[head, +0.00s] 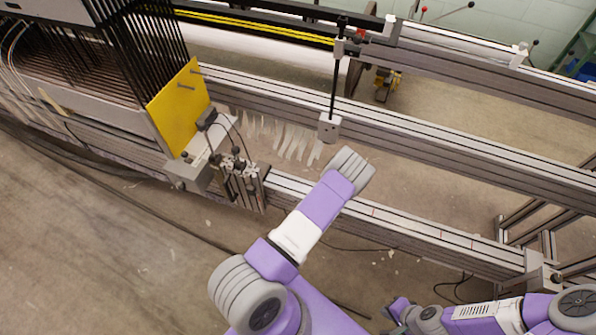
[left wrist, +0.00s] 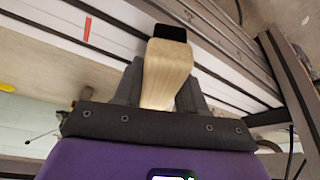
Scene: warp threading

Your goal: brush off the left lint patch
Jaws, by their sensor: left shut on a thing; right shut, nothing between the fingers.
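My left gripper (left wrist: 161,90) is shut on a brush, as the left wrist view shows. The brush (left wrist: 168,68) has a tan, grained body between the dark fingers and a black far end. Its black end overlaps a pale rail in that view; I cannot tell if it touches. In the head view my left arm reaches to the middle and its wrist hides the gripper and brush. My right gripper (head: 396,313) is low in the head view, shut and empty, apart from the rails. I cannot make out the left lint patch in either view.
A long metal rail (head: 400,228) crosses behind my left arm. Pale hanging strips (head: 284,138), a white block on a black rod (head: 329,127) and a yellow plate (head: 181,108) stand near it. Open floor (head: 110,255) lies at the lower left.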

